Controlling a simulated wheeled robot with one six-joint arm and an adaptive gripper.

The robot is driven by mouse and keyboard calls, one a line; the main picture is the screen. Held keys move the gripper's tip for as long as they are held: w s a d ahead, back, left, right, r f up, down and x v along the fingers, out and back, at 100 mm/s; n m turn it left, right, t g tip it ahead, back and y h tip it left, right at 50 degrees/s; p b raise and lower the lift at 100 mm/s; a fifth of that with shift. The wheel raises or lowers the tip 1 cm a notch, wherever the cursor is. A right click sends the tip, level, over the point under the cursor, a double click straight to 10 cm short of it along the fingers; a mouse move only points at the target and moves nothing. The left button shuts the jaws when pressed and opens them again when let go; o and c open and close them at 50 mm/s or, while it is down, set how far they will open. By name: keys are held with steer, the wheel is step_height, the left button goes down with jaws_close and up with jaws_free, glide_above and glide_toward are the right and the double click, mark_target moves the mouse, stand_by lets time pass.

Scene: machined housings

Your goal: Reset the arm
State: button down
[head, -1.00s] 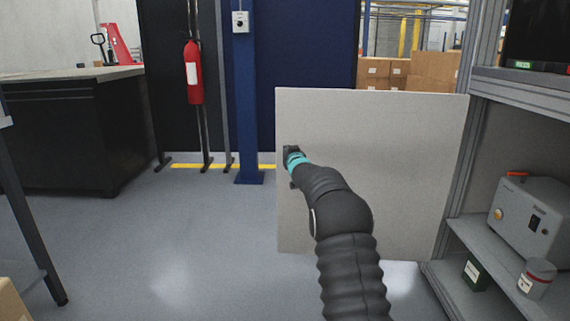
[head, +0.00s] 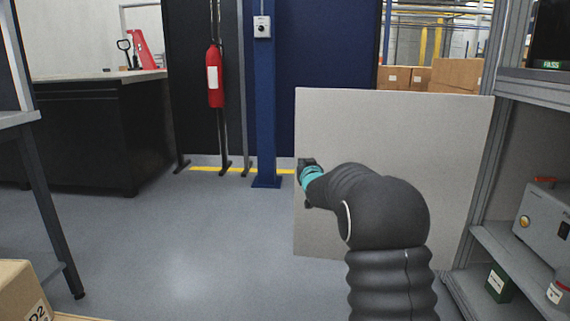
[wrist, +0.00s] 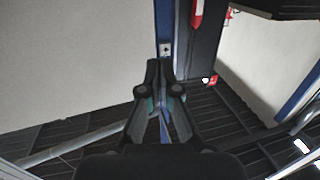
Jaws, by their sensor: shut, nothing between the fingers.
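My arm, in a dark ribbed sleeve with a teal band near its end, reaches up from the bottom right of the head view. My gripper (head: 306,164) is small there and partly hidden behind the wrist, in front of the left edge of a pale grey panel (head: 400,130). The wrist view shows my gripper (wrist: 161,68) from behind, its dark fingers pointing away and nothing held. It is shut and empty.
A shelf unit (head: 487,170) with a grey instrument box (head: 546,215) stands at the right. A blue post (head: 266,120), a red extinguisher (head: 214,78) and a black bench (head: 80,140) stand at the back and left. A cardboard box (head: 22,292) is at the lower left. Open floor (head: 200,250) lies between.

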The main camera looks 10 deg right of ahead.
step_height(320, 180, down, 10)
steer(key=s+r+g, duration=0.1)
steer(key=s+g, duration=0.2)
steer(key=g, duration=0.1)
steer(key=s+f+g+p, duration=0.1)
steer(key=s+f+g, duration=0.2)
steer(key=s, duration=0.4)
steer(key=s+f+g, duration=0.2)
steer(key=s+f, duration=0.1)
steer(key=s, duration=0.4)
steer(key=s+a+r+g+p, duration=0.2)
steer(key=s, duration=0.9)
steer(key=s+a+r+g+p, duration=0.1)
steer(key=s+a+r+g, duration=0.15)
steer(key=s, duration=0.75)
steer(key=s+a+r+g+p, duration=0.1)
steer(key=s+r+p, duration=0.15)
steer(key=s, duration=0.85)
steer(key=s+a+r+t+p, duration=0.1)
steer(key=s+r+t+p, duration=0.1)
steer(key=s+r, duration=0.6)
steer(key=shift+s+a+y, duration=0.15)
steer(key=shift+a+y, duration=0.15)
steer(key=shift+a, duration=0.1)
steer(key=shift+a, duration=0.1)
